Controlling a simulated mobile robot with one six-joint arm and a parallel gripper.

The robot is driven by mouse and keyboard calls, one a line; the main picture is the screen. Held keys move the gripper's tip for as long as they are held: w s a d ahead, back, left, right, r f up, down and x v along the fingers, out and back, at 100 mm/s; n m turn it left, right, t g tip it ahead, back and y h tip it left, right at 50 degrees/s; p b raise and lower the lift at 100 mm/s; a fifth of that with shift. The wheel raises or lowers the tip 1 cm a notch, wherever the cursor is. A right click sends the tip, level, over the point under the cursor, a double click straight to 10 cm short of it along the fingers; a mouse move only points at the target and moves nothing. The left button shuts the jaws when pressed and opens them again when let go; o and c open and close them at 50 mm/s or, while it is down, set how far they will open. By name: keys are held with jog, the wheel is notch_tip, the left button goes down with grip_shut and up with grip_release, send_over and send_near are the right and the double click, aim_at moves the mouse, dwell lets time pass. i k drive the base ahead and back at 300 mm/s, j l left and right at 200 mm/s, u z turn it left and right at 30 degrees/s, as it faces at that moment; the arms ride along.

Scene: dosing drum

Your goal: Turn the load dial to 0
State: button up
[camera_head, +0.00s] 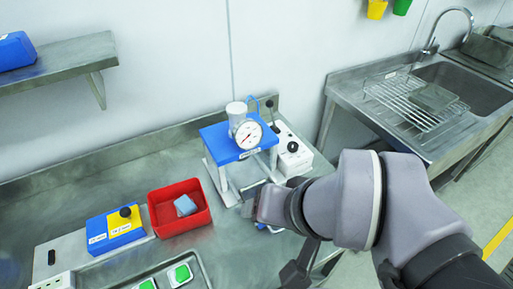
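Several dial-like things show, and their labels are too small to read, so I cannot tell which is the load dial. A white box (302,159) with a black knob (293,147) stands right of the blue press-like stand (221,146). A round white gauge with a needle (248,134) sits on that stand. A blue and yellow box (107,233) with a black knob (125,212) lies at the left. My gripper (247,208) is low in front of the stand, apart from both knobs. My arm hides much of it, and its finger opening is unclear.
A red bin (164,192) with a blue-grey block (185,205) stands left of the blue stand. Green buttons (180,273) lie at the front. A sink with a wire rack (416,100) is at the right. A wall shelf (60,62) is upper left.

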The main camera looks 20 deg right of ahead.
aim_at(293, 146)
jog(key=l+u, duration=0.45)
jog(key=l, duration=0.95)
